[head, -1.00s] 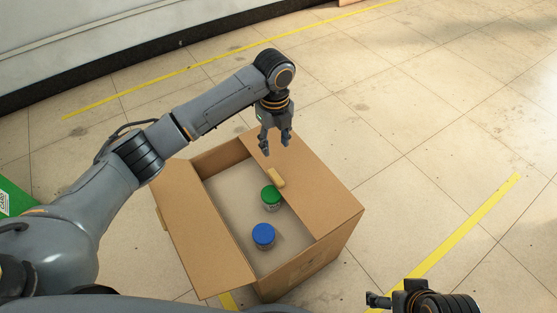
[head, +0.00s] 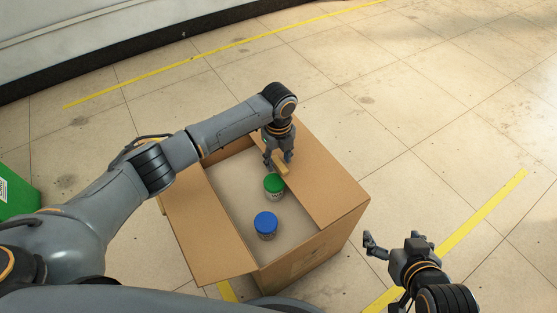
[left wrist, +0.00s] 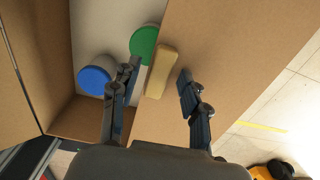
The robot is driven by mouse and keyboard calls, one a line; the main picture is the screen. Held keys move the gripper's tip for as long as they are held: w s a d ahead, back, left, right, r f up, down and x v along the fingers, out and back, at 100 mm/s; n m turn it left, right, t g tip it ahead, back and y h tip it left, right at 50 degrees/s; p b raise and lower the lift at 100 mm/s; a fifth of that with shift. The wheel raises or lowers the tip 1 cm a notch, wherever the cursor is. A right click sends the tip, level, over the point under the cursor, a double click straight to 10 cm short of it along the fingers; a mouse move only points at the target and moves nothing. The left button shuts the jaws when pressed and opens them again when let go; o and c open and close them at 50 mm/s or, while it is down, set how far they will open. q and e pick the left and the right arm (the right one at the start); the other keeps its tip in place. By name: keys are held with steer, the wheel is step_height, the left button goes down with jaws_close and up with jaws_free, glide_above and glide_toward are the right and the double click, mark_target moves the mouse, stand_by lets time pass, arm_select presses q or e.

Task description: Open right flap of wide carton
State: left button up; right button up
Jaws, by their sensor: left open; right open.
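The wide carton (head: 305,262) stands open on the floor. Its left flap (head: 205,232) is folded outward. Its right flap (head: 322,183) lies flat across the right part of the opening, with a tan tab (head: 283,169) at its inner edge. My left gripper (head: 277,160) is open and points down at the tab. In the left wrist view the tab (left wrist: 161,71) appears between the two spread fingers; I cannot tell whether they touch it. My right gripper (head: 391,243) is open and empty, over the floor right of the carton.
A green-lidded jar (head: 274,186) and a blue-lidded jar (head: 266,224) stand inside the carton, the green one close to the tab. A green object (head: 17,196) is at the far left.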

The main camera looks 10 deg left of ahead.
arm_select(q)
steer(key=shift+f, duration=0.1)
jaws_close()
stand_by(0.4)
